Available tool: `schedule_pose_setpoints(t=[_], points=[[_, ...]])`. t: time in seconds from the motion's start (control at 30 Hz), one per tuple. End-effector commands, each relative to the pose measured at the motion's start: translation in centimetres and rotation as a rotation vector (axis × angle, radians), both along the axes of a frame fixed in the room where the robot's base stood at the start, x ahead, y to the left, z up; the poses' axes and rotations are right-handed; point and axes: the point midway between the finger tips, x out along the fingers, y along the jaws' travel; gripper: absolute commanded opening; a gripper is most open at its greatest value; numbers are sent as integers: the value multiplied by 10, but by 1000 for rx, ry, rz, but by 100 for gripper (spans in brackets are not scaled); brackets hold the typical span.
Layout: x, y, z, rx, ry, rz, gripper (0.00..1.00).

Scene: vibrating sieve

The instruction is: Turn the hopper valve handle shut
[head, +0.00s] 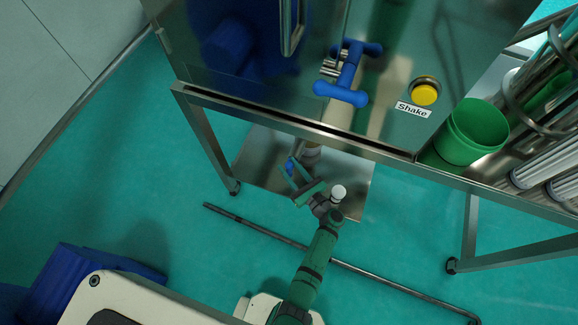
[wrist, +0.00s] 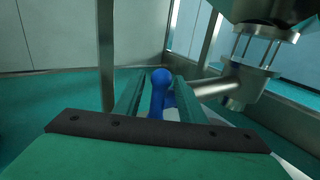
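The blue valve handle (wrist: 157,100) stands upright, with a rounded top, in the middle of the wrist view. A metal stem (wrist: 205,86) runs right from it to a metal outlet fitting (wrist: 243,82). My gripper (wrist: 158,98) is open, with one green finger on each side of the handle. A gap shows at the left finger; the right one is close, and I cannot tell if it touches. In the head view my gripper (head: 291,171) is low, under the machine's front edge, and only a small part of the blue handle (head: 290,164) shows there.
A steel cabinet (head: 240,100) on legs stands above my gripper. It carries a blue clamp (head: 347,75) and a yellow Shake button (head: 425,92). A green cup (head: 475,130) is at the right. A metal bar (head: 365,268) runs along the floor below my arm.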

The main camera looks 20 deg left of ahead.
Motion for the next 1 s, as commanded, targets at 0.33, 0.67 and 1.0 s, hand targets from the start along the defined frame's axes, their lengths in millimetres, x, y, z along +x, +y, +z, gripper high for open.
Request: schedule_pose_setpoints(t=[0.33, 0.67, 1.0], points=[[4, 6, 0, -1, 1, -1, 36], [4, 2, 0, 0, 1, -6, 0], [4, 2, 0, -62, 1, -8, 0]])
